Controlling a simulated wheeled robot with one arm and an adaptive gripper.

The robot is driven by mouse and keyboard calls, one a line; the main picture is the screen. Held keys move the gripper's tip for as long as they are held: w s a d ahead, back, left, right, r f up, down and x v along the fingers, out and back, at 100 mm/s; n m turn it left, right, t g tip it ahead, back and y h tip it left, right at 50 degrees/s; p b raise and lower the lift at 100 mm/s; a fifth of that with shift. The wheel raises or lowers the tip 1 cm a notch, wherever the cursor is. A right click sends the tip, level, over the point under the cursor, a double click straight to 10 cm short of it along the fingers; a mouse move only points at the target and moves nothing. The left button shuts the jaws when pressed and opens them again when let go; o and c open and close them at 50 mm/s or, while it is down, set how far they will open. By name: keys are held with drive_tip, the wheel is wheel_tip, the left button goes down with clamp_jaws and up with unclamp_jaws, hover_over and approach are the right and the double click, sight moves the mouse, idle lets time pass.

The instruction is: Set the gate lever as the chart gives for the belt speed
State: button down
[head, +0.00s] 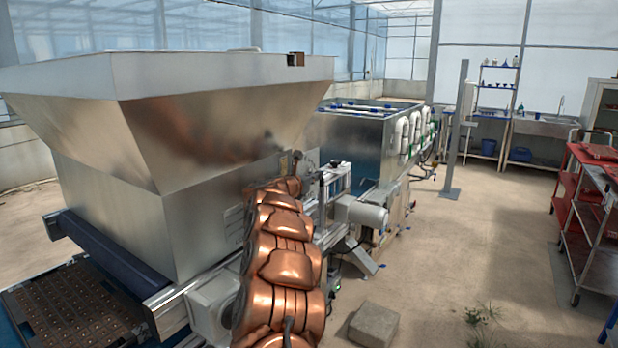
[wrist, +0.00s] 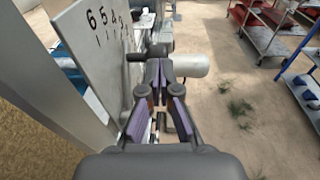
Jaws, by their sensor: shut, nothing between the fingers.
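The pale scale plate (wrist: 95,50) stands at the left in the wrist view, with black numbers 6, 5, 4 and further marks partly hidden toward its right edge. A dark round grip (wrist: 136,57), which looks like the gate lever's handle, juts out beside the plate, just beyond my fingers. Its exact setting on the scale cannot be read. My gripper (wrist: 160,75), with purple pads, is shut and empty, close to the plate and grip. In the head view my copper arm hides most of this area. No chart or belt speed is readable.
The large steel hopper (head: 190,130) fills the left, with a dark seed tray (head: 70,305) below it. A grey motor (head: 362,214) sits beyond my arm. A concrete block (head: 373,325) lies on the floor.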

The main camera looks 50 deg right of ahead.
drive_tip(key=shift+d, duration=0.25)
drive_tip(key=shift+w+d+r+p, duration=0.1)
drive_tip(key=shift+p, duration=0.45)
drive_tip(key=p, duration=0.1)
drive_tip(key=d+y+p, duration=0.1)
drive_tip(key=p, duration=0.1)
drive_tip(key=shift+d+f, duration=0.1)
drive_tip(key=shift+f, duration=0.15)
